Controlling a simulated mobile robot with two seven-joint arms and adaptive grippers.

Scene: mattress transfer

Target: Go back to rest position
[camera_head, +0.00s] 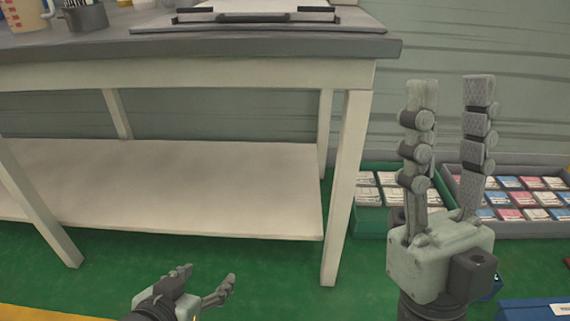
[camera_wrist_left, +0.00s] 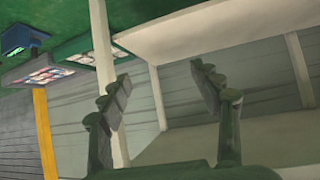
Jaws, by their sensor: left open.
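My left gripper (camera_head: 208,273) is low in the head view, in front of the table. Its fingers are apart with nothing between them, and they also show open in the left wrist view (camera_wrist_left: 161,74). My right gripper (camera_head: 451,84) points upward at the right of the head view. Its two fingers are apart and nothing is between them. It stands in front of the bins and hides part of them. No mattress is in view.
A table (camera_head: 250,50) with a lower shelf (camera_head: 170,190) stands ahead, with a clipboard-like board (camera_head: 250,17) and cups on top. A green bin (camera_head: 372,220) and a grey bin (camera_head: 535,230) of small packs stand right of its leg. Green floor (camera_head: 270,280) lies in front.

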